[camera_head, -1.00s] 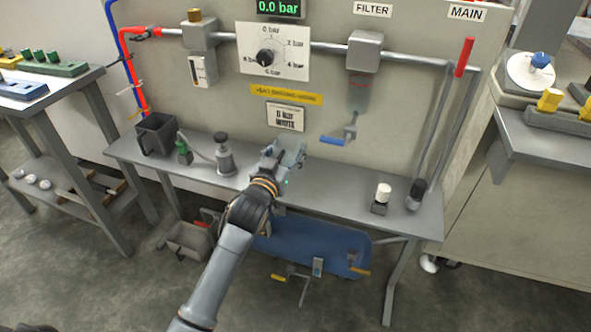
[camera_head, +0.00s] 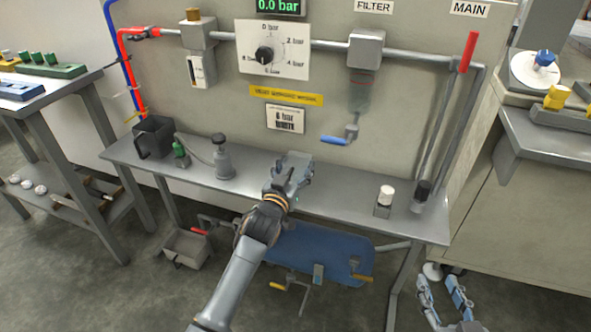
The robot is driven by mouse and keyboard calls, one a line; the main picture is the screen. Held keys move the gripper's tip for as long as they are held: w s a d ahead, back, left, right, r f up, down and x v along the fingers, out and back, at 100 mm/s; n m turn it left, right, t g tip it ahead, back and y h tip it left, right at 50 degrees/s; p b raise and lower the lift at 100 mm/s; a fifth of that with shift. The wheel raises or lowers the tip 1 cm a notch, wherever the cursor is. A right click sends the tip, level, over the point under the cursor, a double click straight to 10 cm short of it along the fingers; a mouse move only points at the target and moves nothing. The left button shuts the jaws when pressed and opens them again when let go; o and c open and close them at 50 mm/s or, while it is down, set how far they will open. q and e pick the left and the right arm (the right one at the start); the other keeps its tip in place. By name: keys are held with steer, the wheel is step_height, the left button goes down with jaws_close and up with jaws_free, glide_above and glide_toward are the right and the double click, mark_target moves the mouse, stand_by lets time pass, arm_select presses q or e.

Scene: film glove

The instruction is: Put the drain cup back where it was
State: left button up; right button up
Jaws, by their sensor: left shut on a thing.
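My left gripper (camera_head: 292,172) is over the middle of the grey bench, below the white notice. It is shut on a grey thing whose shape is largely hidden by the fingers, so I cannot tell for sure that it is the drain cup. A dark square cup with a handle (camera_head: 153,138) stands upright at the bench's left end, apart from the gripper. The filter (camera_head: 357,95) hangs from the pipe, with a blue-handled drain valve (camera_head: 340,139) below it. My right gripper (camera_head: 446,296) is at the lower right, its fingers apart and empty, away from the bench.
The bench (camera_head: 335,195) has free room at its middle. A green fitting (camera_head: 181,153) and grey bottle (camera_head: 222,160) stand left; a white-topped piece (camera_head: 385,197) and dark-ended tube (camera_head: 422,192) stand right.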

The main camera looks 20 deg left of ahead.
arm_select(q)
steer(key=shift+f, duration=0.1)
arm_select(e)
steer(key=shift+r, duration=0.25)
arm_select(q)
steer(key=o, duration=1.3)
